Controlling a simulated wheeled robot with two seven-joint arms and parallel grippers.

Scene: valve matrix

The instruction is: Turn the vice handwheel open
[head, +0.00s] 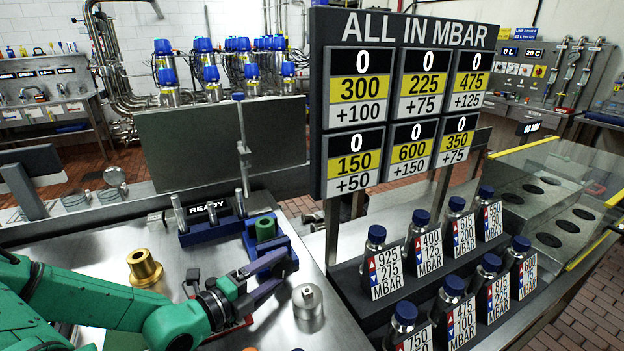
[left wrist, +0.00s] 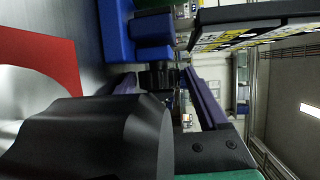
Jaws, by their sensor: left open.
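The blue vice (head: 252,240) stands on the steel bench in the head view, with a green cylinder (head: 265,229) at its jaws. My left gripper (head: 284,274) has its purple fingers at the near end of the vice, apart from each other. In the left wrist view the blue vice body (left wrist: 150,32) lies just ahead of the fingers. A small dark part (left wrist: 157,76), seemingly the handwheel, shows between the two fingers. Whether the fingers touch it, I cannot tell. In the head view the handwheel is hidden by the gripper. My right gripper is not in view.
A blue stand (head: 210,230) with a READY display is behind. The large pressure board (head: 322,100) and bottle rack (head: 370,300) border the right.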

